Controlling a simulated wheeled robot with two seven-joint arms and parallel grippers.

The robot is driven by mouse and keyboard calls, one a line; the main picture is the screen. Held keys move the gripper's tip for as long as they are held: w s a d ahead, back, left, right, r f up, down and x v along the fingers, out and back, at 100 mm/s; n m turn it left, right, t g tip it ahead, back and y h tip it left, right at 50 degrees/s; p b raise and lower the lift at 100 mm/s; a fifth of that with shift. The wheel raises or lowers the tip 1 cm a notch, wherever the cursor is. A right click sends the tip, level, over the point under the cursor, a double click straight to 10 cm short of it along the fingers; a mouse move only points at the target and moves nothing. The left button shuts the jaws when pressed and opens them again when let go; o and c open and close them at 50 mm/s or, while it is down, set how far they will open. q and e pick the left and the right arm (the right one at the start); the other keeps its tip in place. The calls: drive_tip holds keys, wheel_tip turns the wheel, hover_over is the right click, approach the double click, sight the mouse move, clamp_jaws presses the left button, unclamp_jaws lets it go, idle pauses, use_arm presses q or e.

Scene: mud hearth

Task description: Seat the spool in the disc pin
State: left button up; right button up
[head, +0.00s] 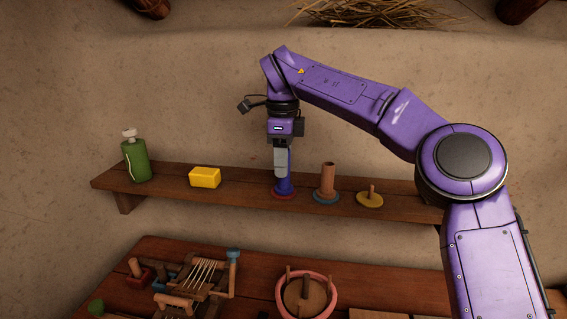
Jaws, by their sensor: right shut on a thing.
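A blue spool (284,187) stands upright at a red disc (284,197) on the wall shelf. My right gripper (282,170) points straight down from above and is shut on the spool's upper part, partly hiding it. The spool's lower end meets or nearly meets the disc; I cannot tell whether it touches. Any pin on the red disc is hidden. To the right, a brown spool (328,178) stands on a blue disc (327,199). Further right, a yellow disc (370,202) has a bare upright pin (372,189). My left gripper is not in view.
On the shelf (238,200), a yellow block (205,177) and a green bottle (136,160) stand to the left. Below, a table (255,275) holds a small wooden loom-like frame (200,275) and a pink-rimmed round tray (333,289). The wall rises close behind the shelf.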

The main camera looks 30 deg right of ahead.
drive_tip(key=shift+s+f, duration=0.1)
drive_tip(key=o, duration=1.1)
drive_tip(key=shift+c, duration=0.2)
wheel_tip(320, 180, up, 12)
drive_tip(key=p, duration=0.6)
drive_tip(key=shift+r, duration=0.2)
